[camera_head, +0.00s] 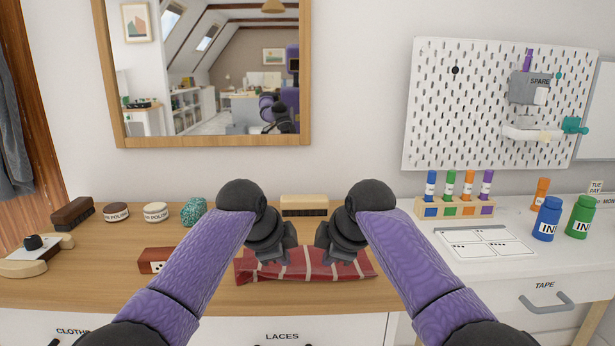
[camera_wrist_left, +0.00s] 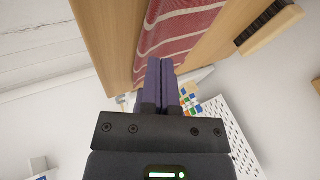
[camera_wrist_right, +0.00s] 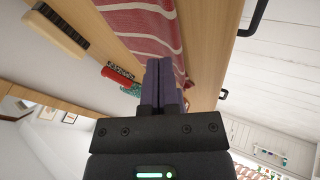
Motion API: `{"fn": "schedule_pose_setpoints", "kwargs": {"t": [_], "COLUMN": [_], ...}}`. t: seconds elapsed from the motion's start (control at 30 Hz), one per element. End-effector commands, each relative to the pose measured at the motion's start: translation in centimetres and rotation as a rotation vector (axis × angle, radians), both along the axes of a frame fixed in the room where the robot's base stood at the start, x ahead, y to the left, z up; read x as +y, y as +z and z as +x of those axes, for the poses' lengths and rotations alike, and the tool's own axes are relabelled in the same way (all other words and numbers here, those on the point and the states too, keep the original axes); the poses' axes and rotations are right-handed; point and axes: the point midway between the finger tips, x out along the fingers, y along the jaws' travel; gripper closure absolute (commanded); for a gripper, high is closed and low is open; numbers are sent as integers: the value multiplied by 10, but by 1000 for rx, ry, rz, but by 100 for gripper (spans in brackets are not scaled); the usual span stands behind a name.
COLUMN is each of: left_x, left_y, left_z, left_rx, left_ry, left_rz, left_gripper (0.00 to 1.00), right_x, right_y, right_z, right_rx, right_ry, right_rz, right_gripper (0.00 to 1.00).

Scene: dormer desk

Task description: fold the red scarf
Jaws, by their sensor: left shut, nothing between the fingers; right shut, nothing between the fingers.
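The red scarf (camera_head: 305,266) with pale stripes lies on the wooden desk top in front of me, as a wide, short band. It also shows in the left wrist view (camera_wrist_left: 188,25) and in the right wrist view (camera_wrist_right: 150,28). My left gripper (camera_head: 272,258) is shut and empty over the scarf's left half. My right gripper (camera_head: 343,256) is shut and empty over its right half. I cannot tell whether the fingertips touch the cloth. My grippers and forearms hide parts of the scarf.
A brush (camera_head: 304,205) lies behind the scarf. Right are a marker rack (camera_head: 455,208), cards (camera_head: 485,243) and ink bottles (camera_head: 547,219).

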Motion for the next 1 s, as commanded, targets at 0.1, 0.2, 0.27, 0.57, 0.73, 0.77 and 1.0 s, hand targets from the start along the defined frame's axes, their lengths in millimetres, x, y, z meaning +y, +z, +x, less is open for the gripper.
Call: {"fn": "schedule_pose_setpoints", "kwargs": {"t": [0.1, 0.2, 0.27, 0.57, 0.73, 0.77, 1.0], "left_x": [-1, -1, -1, -1, 38, 46, 61], "left_y": [-2, -2, -2, -37, -11, -11, -10], "left_z": [0, 0, 0, 3, 3, 3, 2], "left_rx": [0, 0, 1, 28, 29, 29, 29], "left_ry": [1, 1, 1, 2, 10, 8, 2], "left_rz": [0, 0, 0, 0, 0, 0, 0], "left_gripper": [100, 100, 100, 100, 100, 100, 100], "right_x": [1, 1, 1, 0, -38, -46, -61], "right_y": [-2, -2, -2, -37, -10, -10, -10], "right_z": [0, 0, 0, 3, 3, 3, 2], "right_rx": [1, 1, 2, 26, 28, 28, 28], "right_ry": [-1, -2, -2, -3, -10, -9, -2], "right_rz": [0, 0, 0, 0, -1, -1, 0], "right_gripper": [100, 100, 100, 100, 100, 100, 100]}}
